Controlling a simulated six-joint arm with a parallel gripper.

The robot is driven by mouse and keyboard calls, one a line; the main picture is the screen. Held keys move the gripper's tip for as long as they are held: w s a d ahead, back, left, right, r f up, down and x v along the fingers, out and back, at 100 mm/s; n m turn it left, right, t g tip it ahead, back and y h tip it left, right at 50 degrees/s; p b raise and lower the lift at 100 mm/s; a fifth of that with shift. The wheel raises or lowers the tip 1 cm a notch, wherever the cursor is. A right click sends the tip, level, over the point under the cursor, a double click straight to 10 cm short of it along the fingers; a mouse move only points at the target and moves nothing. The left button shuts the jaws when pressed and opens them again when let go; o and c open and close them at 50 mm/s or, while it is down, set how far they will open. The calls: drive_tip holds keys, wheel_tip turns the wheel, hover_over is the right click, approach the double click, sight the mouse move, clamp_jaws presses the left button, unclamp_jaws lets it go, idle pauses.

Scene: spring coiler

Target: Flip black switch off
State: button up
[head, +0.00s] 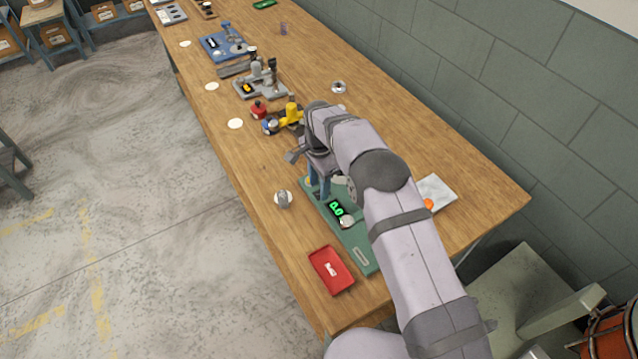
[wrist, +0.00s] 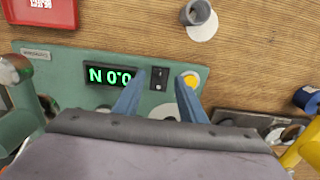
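The black switch (wrist: 159,79) is a small upright rectangle on the green machine base (wrist: 55,62). It sits between the lit green display (wrist: 110,75) and a round yellow button (wrist: 191,80). In the wrist view my gripper (wrist: 159,84) is open, with one blue finger on each side of the switch and nothing between them. I cannot tell whether the fingertips touch the panel or how high they are. In the head view my gripper (head: 317,184) is over the far end of the green base (head: 361,240), and the switch is hidden there.
A red tray (head: 331,270) lies at the near table edge. A small metal cup (head: 283,199) stands left of the base. A white tray with an orange item (head: 428,204) is at the right. Yellow and blue parts (head: 291,115) and grey machines (head: 260,82) stand farther along the table.

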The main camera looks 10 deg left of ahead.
drive_tip(key=shift+f, duration=0.7)
drive_tip(key=shift+c, duration=0.7)
clamp_jaws()
drive_tip(key=shift+w+d+f+b, duration=0.1)
drive_tip(key=shift+f+b, duration=0.1)
drive_tip(key=shift+b, duration=0.2)
drive_tip(key=shift+w+d+f+g+y+b, duration=0.1)
drive_tip(key=shift+w+d+g+y+b, duration=0.1)
drive_tip(key=shift+g+y+b, duration=0.7)
drive_tip(key=shift+r+b, duration=0.3)
drive_tip(key=shift+b, duration=0.6)
drive_tip(key=shift+r, duration=0.1)
